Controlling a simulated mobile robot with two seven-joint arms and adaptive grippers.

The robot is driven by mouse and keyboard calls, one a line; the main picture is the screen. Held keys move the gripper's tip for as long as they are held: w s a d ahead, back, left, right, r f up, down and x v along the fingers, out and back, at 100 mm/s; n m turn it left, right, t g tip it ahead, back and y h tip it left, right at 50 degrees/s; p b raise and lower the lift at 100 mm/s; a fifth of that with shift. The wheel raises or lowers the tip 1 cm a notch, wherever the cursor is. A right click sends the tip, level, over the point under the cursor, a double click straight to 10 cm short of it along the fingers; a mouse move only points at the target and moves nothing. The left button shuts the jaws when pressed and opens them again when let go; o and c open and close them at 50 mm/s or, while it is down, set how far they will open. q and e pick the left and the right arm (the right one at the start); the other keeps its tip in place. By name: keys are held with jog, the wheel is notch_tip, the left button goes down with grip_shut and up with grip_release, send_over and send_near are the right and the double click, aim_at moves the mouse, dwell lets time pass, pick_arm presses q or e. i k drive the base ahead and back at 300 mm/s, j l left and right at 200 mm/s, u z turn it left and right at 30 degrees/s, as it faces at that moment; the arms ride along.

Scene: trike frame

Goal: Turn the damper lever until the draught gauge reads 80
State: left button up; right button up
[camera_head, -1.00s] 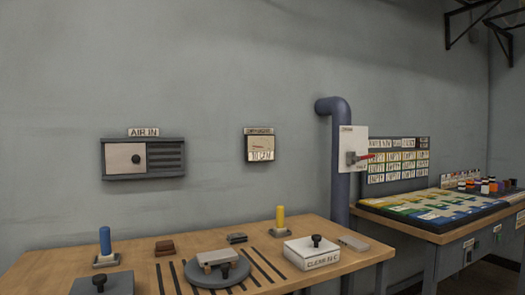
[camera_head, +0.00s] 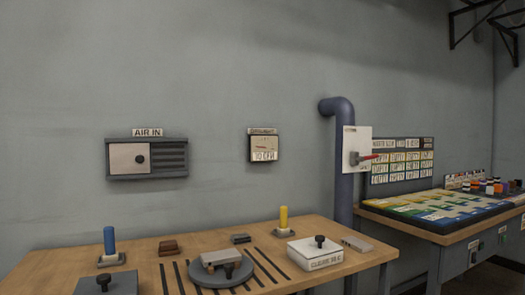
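The damper lever (camera_head: 369,157) is a red-tipped handle on a white plate (camera_head: 350,142). The plate is fixed to the dark blue pipe (camera_head: 344,185) right of centre. The lever points right, close to level. The draught gauge (camera_head: 263,144) is a small box on the wall left of the pipe. Its dial and lettering are too small to read. Neither of my grippers shows in this view.
A wooden table (camera_head: 220,243) below holds a blue post (camera_head: 109,241), a yellow post (camera_head: 283,217), a round grey plate (camera_head: 205,284) and a white box (camera_head: 315,256). An AIR IN vent (camera_head: 146,158) is on the wall. A second table (camera_head: 447,236) with coloured trays stands right.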

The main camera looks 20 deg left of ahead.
aim_at(360, 159)
jog(key=u, duration=0.8)
jog(key=l+u, duration=0.6)
jog(key=u, duration=0.2)
jog(key=k+l+u, duration=0.1)
jog(key=l+u, duration=0.2)
jog(key=u, duration=0.15)
jog(key=k+l+u, duration=0.3)
jog(key=l, duration=0.2)
jog(key=k+l+u, duration=0.45)
jog(key=k+l, duration=0.25)
jog(key=l, duration=0.15)
jog(key=k+l, duration=0.35)
jog(key=l+u, duration=0.05)
jog(key=l, duration=0.05)
